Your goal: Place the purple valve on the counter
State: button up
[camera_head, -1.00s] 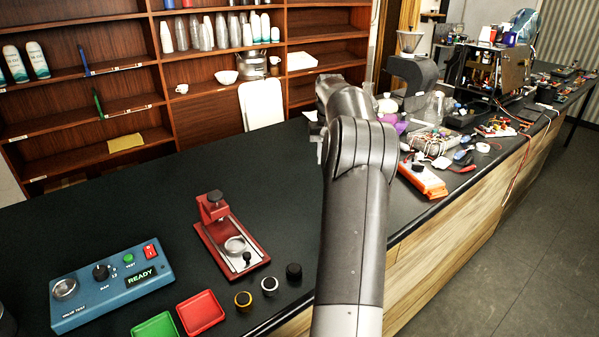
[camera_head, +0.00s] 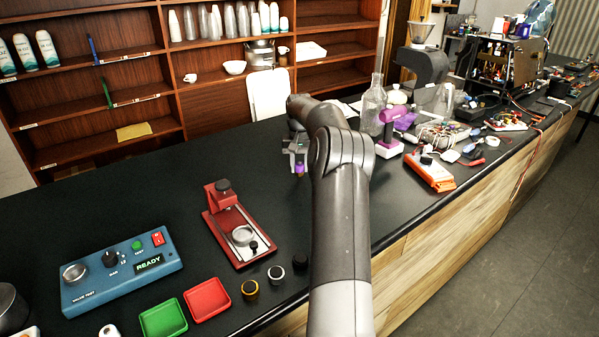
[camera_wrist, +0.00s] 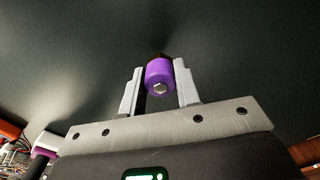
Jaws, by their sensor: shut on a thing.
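The purple valve (camera_wrist: 160,77) is a short purple cylinder with a hex metal end and a darker, brownish part behind it. My gripper (camera_wrist: 160,88) is shut on it, one pale finger on each side. In the head view the valve (camera_head: 299,169) shows as a small purple tip below my gripper (camera_head: 298,158). The black counter (camera_head: 110,215) lies beneath. The valve looks a little above the bare surface, but I cannot tell the exact gap. My arm hides part of the counter to the right.
A red press stand (camera_head: 236,225), a blue test box (camera_head: 120,268), a green tray (camera_head: 163,317) and a red tray (camera_head: 207,299) stand front left. A purple-and-white tool (camera_head: 388,128), a glass bottle (camera_head: 373,105) and an orange device (camera_head: 430,170) are to the right. The counter behind the press is clear.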

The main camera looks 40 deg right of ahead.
jog(key=shift+f, duration=1.3)
jog(key=shift+f, duration=0.1)
jog(key=o, duration=1.1)
jog(key=shift+c, duration=0.2)
